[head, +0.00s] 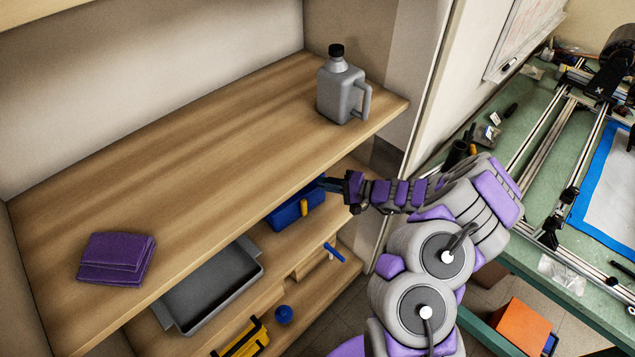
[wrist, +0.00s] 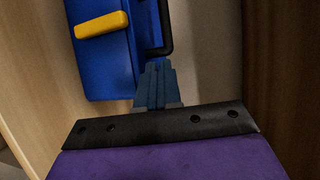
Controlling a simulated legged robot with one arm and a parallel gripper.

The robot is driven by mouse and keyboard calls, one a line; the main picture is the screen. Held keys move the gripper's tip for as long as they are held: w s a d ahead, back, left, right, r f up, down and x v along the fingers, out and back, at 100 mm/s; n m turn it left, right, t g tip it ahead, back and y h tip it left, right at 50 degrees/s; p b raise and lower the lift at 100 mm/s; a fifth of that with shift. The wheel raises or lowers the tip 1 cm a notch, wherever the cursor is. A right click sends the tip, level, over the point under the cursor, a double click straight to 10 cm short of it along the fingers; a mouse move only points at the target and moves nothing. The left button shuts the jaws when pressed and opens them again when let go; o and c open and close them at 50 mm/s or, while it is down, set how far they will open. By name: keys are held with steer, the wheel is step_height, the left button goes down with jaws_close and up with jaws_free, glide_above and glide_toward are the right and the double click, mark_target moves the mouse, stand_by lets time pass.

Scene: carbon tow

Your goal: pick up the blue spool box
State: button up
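The blue spool box (head: 290,213) is on the shelf below the top board, near its right end, partly hidden by the board above. A yellow piece shows on its front. In the wrist view the blue spool box (wrist: 104,60) fills the upper left, with a black handle (wrist: 168,30) on its right side. My gripper (head: 326,184) reaches in from the right at the box's upper right. In the wrist view my gripper's fingers (wrist: 157,68) are close together at the lower end of the handle and look shut on it. The exact contact is hard to see.
A grey jug (head: 341,92) and a folded purple cloth (head: 116,258) are on the top board (head: 190,150). A grey tray (head: 212,288), a blue-handled tool (head: 333,252), a blue ball (head: 283,314) and a yellow bin (head: 246,342) are lower down. A green workbench (head: 497,237) stands at right.

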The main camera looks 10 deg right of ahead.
steer(key=o, duration=0.4)
steer(key=shift+c, duration=0.2)
steer(key=p+v, duration=0.1)
steer(key=v, duration=0.5)
steer(key=shift+r, duration=0.1)
